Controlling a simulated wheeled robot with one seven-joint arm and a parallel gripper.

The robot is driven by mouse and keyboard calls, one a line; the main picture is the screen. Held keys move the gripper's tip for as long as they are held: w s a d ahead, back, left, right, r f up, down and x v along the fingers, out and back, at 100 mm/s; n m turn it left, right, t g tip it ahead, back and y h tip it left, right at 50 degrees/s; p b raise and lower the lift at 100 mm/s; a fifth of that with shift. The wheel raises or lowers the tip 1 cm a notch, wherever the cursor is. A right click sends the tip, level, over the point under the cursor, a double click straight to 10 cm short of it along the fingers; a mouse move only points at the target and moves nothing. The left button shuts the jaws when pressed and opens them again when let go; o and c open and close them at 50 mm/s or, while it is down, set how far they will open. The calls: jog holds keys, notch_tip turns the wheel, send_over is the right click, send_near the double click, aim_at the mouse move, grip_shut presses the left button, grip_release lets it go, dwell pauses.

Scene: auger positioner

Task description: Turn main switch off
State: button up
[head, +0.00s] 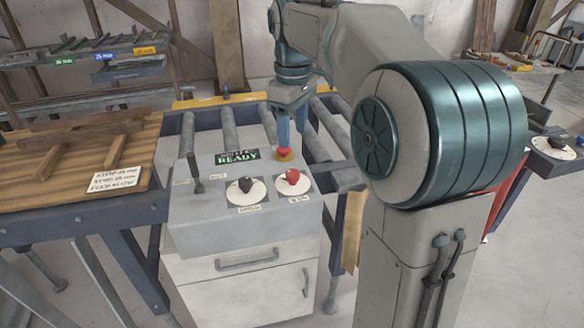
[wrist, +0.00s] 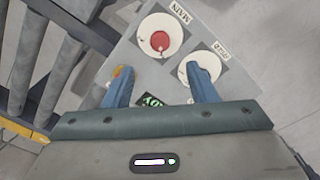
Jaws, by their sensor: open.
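The main switch is a red knob (head: 292,175) on a white round plate on the grey control panel (head: 192,226). In the wrist view the red knob (wrist: 159,41) sits beside the label "MAIN", beyond my fingertips. My gripper (head: 292,128) points down above the back right of the panel, close to the red and yellow button (head: 285,157). In the wrist view my gripper (wrist: 160,72) has its two blue fingers spread apart with nothing between them. The knob looks clear of both fingers.
A black knob (head: 246,185) on a second white plate stands left of the red one; my right finger partly hides it in the wrist view. A lever (head: 195,172) rises at the panel's left. A green "READY" display (head: 238,157) is behind the knobs. Rollers (head: 229,125) run behind.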

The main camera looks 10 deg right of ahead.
aim_at(293, 172)
notch_tip(293, 172, down, 11)
jog(key=shift+r, duration=0.15)
jog(key=c, duration=1)
